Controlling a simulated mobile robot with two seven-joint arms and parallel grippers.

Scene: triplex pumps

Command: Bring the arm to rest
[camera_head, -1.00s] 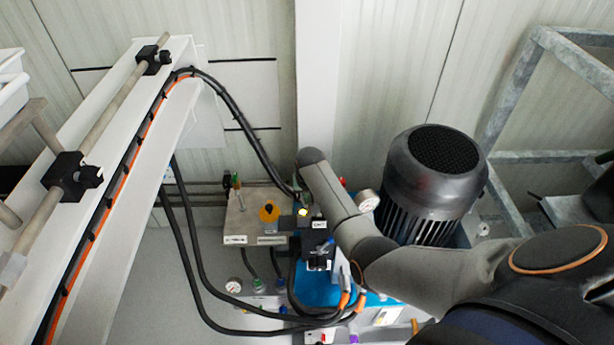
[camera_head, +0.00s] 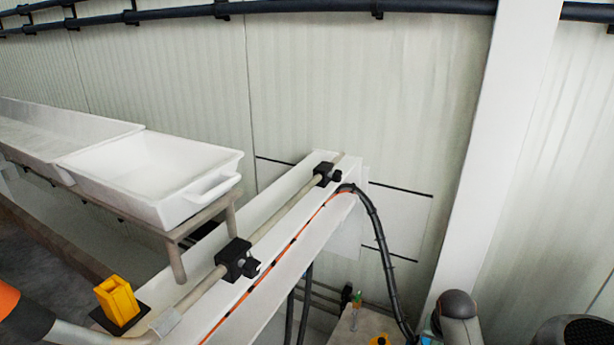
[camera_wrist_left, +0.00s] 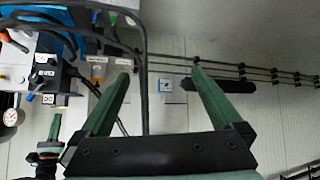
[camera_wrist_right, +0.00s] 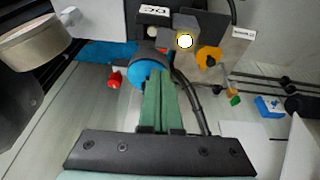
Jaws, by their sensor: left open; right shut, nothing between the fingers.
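In the left wrist view my left gripper (camera_wrist_left: 161,72) is open, its two green fingers wide apart with nothing between them. A grey wall and dark pipes lie behind them. In the right wrist view my right gripper (camera_wrist_right: 158,74) is shut and empty, its green fingers together. Its tips appear in front of a round blue part (camera_wrist_right: 148,72) of the pump unit; whether they touch it I cannot tell.
A white beam (camera_head: 280,225) with a rod and cable stands in the head view. White trays (camera_head: 150,175) rest on a stand, near a yellow block (camera_head: 117,300). A gauge (camera_wrist_left: 10,117) and black hoses (camera_wrist_left: 144,80) are near the left gripper; a red knob (camera_wrist_right: 114,79) is near the right.

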